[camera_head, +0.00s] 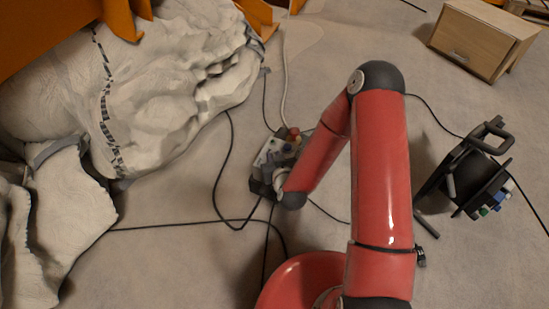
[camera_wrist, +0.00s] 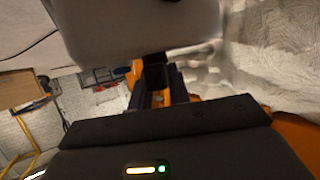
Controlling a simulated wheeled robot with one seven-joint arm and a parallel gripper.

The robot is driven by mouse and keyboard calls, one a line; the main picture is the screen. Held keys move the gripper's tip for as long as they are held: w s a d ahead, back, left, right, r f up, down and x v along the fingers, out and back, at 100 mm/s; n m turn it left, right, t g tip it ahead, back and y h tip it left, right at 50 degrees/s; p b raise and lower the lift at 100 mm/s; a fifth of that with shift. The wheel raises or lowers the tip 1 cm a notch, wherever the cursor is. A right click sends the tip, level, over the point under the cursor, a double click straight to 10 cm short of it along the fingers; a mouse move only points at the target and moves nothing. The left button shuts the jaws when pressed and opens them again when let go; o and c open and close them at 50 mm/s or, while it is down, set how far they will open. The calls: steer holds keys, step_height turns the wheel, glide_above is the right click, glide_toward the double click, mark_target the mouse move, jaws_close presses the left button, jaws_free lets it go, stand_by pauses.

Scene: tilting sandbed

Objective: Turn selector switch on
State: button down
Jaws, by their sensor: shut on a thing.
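The control box (camera_head: 277,150) is a small pale box with a red button (camera_head: 294,132) on it, standing on the floor area left of my arm in the head view. My gripper (camera_head: 264,186) is at its near side. In the wrist view a smooth grey housing (camera_wrist: 140,30) fills the upper middle. A black block-like part, apparently the selector switch (camera_wrist: 155,74), sticks out below it. My gripper (camera_wrist: 159,92) has its two dark fingers on either side of this part and is shut on it. The switch's setting cannot be told.
A large wrapped white sandbed mass (camera_head: 160,90) with orange frame parts (camera_head: 120,18) lies at left. Black cables (camera_head: 180,224) cross the floor around the box. A black device (camera_head: 470,175) stands at right, and a wooden cabinet (camera_head: 480,40) at the upper right.

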steer(key=shift+m+h, duration=0.8)
steer(key=shift+t, duration=0.3)
steer(key=c, duration=1.3)
jaws_free()
steer(key=p+v, duration=0.1)
steer(key=v, duration=0.6)
steer(key=shift+s+r, duration=0.25)
steer(key=shift+s, duration=0.05)
steer(key=shift+a, duration=0.1)
